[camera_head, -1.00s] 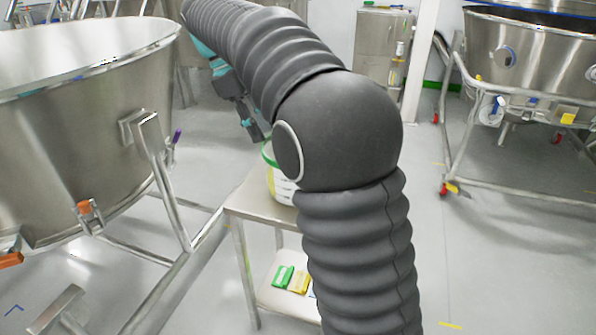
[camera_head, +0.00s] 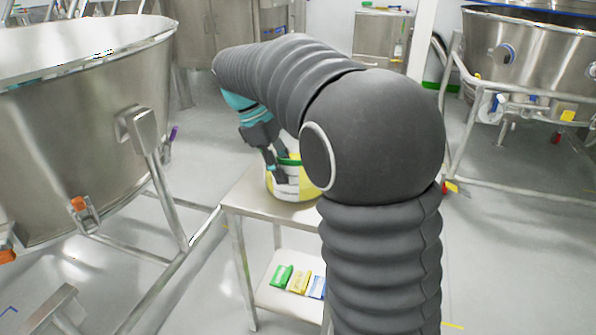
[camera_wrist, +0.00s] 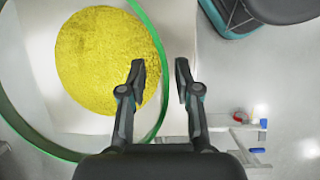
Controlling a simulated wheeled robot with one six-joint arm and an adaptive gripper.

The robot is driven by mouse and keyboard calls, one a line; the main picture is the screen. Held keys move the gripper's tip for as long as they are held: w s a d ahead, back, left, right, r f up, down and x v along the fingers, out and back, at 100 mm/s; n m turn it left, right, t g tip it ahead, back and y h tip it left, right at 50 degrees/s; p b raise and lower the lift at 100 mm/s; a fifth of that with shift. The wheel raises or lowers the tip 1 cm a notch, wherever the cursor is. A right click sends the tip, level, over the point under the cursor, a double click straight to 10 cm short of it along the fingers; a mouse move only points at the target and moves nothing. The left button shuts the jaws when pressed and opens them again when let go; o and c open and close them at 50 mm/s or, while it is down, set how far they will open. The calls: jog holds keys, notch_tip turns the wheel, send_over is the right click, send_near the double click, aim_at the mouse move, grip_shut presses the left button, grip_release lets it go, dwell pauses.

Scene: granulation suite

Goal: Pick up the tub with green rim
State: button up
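The tub with green rim (camera_head: 291,184) stands upright on a small steel table, white and yellow outside, its right part hidden behind my arm. In the wrist view its green rim (camera_wrist: 166,72) curves around yellow granular contents (camera_wrist: 105,58). My gripper (camera_head: 277,174) is at the tub's left side in the head view. In the wrist view my gripper (camera_wrist: 160,80) is open, with one finger over the inside of the tub and the other outside it. The rim passes between the fingers, with gaps showing on both sides.
The steel table (camera_head: 242,196) has a lower shelf with green, yellow and blue packets (camera_head: 299,281). A large steel vessel (camera_head: 80,130) on a frame stands close on the left. Another vessel (camera_head: 530,55) stands at the right.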

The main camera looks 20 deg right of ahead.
jog(key=shift+x, duration=0.75)
grip_shut()
jog(key=shift+r, duration=0.2)
jog(key=shift+r, duration=0.3)
notch_tip(320, 180, up, 4)
jog(key=shift+s+f+p, duration=0.1)
jog(key=shift+f+p, duration=0.05)
jog(key=shift+p, duration=0.15)
jog(key=s+d+r, duration=0.2)
jog(key=s+r, duration=0.4)
jog(key=s, duration=0.5)
jog(key=shift+d+r, duration=0.2)
jog(key=shift+d, duration=0.2)
